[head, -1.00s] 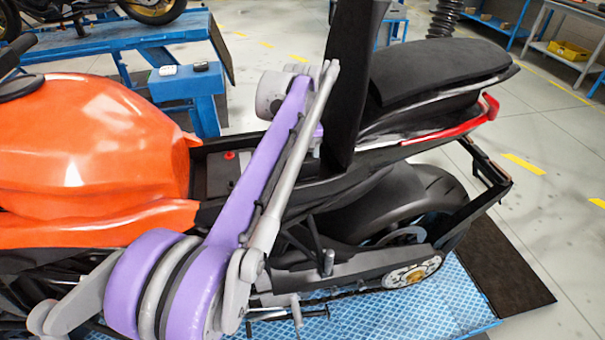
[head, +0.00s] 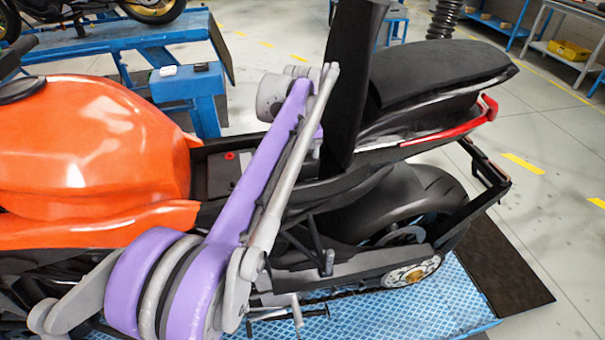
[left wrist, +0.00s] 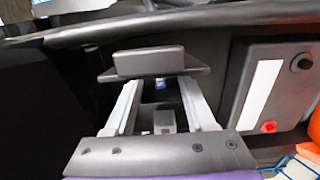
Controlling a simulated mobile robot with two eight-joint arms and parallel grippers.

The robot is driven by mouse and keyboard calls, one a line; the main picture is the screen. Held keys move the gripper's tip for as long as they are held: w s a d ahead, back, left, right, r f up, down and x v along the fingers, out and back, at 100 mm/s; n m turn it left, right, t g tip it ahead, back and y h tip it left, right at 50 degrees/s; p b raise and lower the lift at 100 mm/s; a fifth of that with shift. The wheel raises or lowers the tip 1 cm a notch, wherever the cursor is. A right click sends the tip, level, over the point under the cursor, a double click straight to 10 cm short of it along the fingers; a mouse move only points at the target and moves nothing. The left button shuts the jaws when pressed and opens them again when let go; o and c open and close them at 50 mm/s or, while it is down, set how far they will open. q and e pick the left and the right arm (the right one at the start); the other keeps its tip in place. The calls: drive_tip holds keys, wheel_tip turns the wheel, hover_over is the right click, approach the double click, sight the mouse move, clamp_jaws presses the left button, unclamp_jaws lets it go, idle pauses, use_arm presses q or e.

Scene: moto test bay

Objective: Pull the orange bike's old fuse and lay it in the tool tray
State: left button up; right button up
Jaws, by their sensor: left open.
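The orange bike (head: 95,140) stands with its seat (head: 440,72) raised on the right side. My left arm crosses its middle; in the head view its gripper is hidden behind the arm and the dark upright panel. In the left wrist view my left gripper (left wrist: 160,86) is open, its two pale fingers apart over a dark recess. A small blue piece (left wrist: 160,84), possibly the fuse, shows between the fingertips, apart from both. A dark grey block (left wrist: 150,62) lies just beyond the tips. I cannot pick out the tool tray with certainty. My right gripper is not in view.
A dark box with a red cap (left wrist: 268,126) and a white strip lies right of the gripper. A blue stand (head: 190,85) with small items on top is behind the bike. A yellow bin (head: 568,51) sits on a far bench. Open floor lies at the right.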

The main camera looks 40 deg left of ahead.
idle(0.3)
use_arm(q)
clamp_jaws()
drive_tip(key=shift+r, duration=0.2)
idle(1.3)
drive_tip(key=shift+r+p, duration=2.7)
drive_tip(key=shift+r, duration=0.15)
